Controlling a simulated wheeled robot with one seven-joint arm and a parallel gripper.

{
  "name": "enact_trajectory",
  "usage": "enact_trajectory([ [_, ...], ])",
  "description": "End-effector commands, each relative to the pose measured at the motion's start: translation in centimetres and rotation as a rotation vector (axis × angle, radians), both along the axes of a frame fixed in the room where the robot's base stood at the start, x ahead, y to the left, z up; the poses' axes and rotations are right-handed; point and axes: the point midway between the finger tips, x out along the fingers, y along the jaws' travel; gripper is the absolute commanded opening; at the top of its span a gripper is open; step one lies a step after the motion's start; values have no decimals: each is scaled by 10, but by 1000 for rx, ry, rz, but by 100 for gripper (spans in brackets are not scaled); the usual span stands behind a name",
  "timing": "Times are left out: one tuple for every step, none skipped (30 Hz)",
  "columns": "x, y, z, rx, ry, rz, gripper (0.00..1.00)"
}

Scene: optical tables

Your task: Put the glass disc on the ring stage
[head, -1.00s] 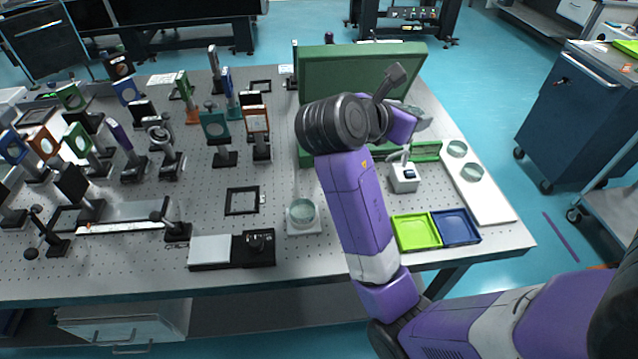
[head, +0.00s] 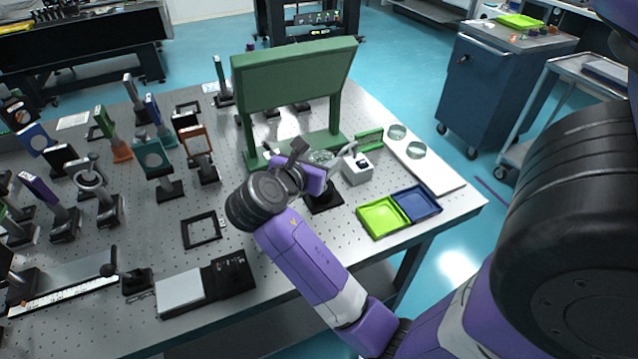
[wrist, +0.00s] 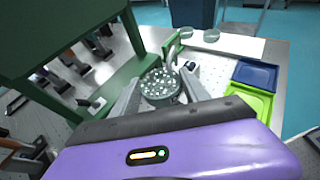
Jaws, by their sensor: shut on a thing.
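My gripper (head: 324,158) is shut on a clear glass disc (wrist: 160,86). In the wrist view the disc sits between the two grey fingers, with bright speckles across its face. In the head view my gripper is in front of the green panel and just left of a small white device. A black base (head: 322,197) stands on the table below my gripper. I cannot tell whether it belongs to the ring stage, or whether the disc touches anything beneath. My arm covers part of the table to the left.
The green panel (head: 295,75) on legs rises close behind my gripper. The white device (head: 358,170) is close on the right. Two glass discs lie on a white strip (head: 440,178). Green (head: 381,217) and blue (head: 416,203) trays are near the right edge. Mounted optics crowd the left.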

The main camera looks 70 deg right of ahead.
Motion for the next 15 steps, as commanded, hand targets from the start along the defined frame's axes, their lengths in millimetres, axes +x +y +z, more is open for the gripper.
enact_trajectory([
  [-1,0,-10,0,2,0,6],
  [-1,0,-14,0,2,0,6],
  [-1,0,-18,0,1,-1,6],
  [0,0,-20,0,1,-1,6],
  [0,0,-21,-1,0,0,6],
  [0,0,-23,-1,-1,0,6],
  [0,0,-25,-1,-1,0,6],
  [0,0,-27,-1,-1,0,6],
  [0,0,-32,-1,1,0,6],
  [0,0,-37,0,2,0,6],
  [-1,0,-42,0,2,0,6],
  [-1,0,-48,1,3,-1,6],
  [-1,0,-53,1,3,-1,6],
  [0,0,-56,0,2,0,6],
  [0,0,-60,-1,1,-1,6],
])
